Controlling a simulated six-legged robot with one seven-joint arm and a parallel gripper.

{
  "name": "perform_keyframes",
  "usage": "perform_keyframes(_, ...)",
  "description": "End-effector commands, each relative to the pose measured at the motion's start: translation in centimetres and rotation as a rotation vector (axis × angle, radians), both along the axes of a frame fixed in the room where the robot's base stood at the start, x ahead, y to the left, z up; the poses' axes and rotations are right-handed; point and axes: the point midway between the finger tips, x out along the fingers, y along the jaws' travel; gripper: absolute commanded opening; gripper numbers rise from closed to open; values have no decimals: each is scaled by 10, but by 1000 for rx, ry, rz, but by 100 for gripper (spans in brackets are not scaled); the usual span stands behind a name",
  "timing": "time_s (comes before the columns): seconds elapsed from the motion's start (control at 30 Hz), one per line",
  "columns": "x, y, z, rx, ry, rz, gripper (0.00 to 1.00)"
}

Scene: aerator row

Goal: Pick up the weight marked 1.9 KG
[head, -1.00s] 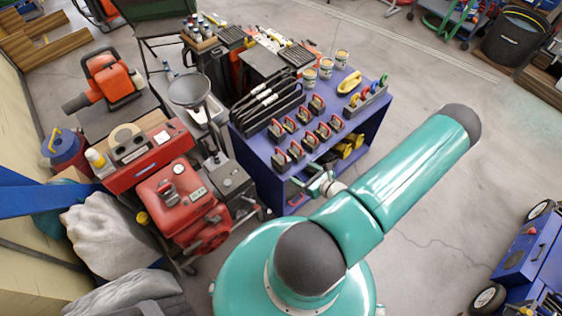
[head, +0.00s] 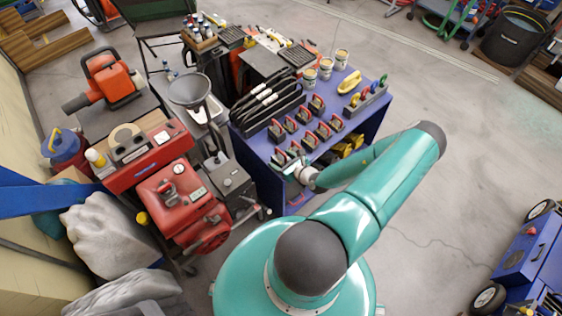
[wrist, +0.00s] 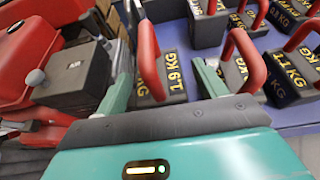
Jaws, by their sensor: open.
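The weight marked 1.9 KG (wrist: 176,75) is a dark block with yellow lettering and a red handle. In the wrist view it lies between the two fingers of my gripper (wrist: 163,68), which is open. One finger is on each side, and I cannot tell whether either touches it. In the head view my gripper (head: 292,168) is at the near left corner of the group of weights, partly hiding the block there.
Several similar red-handled weights (head: 307,142) stand close by on the blue bench (head: 257,150); one reads 0.8 KG (wrist: 284,14). A red machine (head: 178,195) with a grey box (head: 229,180) is close on the left. Open floor (head: 465,150) lies to the right.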

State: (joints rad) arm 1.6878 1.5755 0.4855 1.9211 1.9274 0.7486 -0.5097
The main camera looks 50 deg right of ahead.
Motion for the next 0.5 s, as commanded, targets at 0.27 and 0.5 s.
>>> perform_keyframes(0.27, 8, -1, -3, 0, -1, 0, 71)
perform_keyframes(0.5, 7, -1, -3, 0, 0, 0, 32)
